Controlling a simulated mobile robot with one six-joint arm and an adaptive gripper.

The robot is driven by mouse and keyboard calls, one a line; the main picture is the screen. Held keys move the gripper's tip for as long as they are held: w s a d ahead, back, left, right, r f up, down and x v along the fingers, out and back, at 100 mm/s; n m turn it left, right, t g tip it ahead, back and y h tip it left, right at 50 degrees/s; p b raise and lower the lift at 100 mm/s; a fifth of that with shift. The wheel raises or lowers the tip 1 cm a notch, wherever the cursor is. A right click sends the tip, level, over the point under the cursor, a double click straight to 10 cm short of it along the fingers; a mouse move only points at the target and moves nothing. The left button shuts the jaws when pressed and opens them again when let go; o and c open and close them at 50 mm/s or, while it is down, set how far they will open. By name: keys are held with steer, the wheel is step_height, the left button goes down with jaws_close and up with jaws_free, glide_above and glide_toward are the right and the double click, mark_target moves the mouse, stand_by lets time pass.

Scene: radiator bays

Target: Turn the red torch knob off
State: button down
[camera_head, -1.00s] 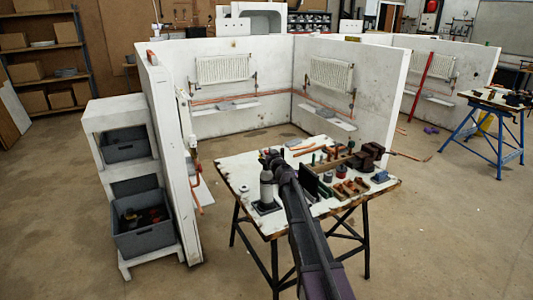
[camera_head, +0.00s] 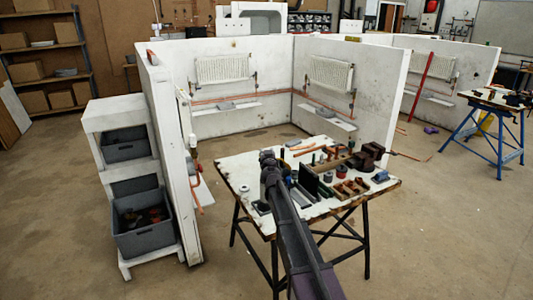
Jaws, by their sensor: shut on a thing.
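My gripper (camera_head: 268,158) is at the far end of my dark arm, over the left part of the worktable (camera_head: 229,172). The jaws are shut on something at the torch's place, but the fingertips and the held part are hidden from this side. The torch, with its pale canister, is hidden behind my gripper and arm. The red knob cannot be made out, so its turn position does not show. A dark base (camera_head: 261,208) shows just left of my arm.
A white roll (camera_head: 244,188) lies left of my gripper. A dark upright plate (camera_head: 308,181), wooden racks (camera_head: 352,187) and a vise (camera_head: 369,155) stand to the right. White partition walls (camera_head: 378,90) rise behind the table. Floor in front is open.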

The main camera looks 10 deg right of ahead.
steer(key=shift+c, duration=1.4)
jaws_free()
steer(key=shift+s, duration=0.1)
steer(key=s+a, duration=0.1)
steer(key=s, duration=1.1)
steer(key=shift+w, duration=0.1)
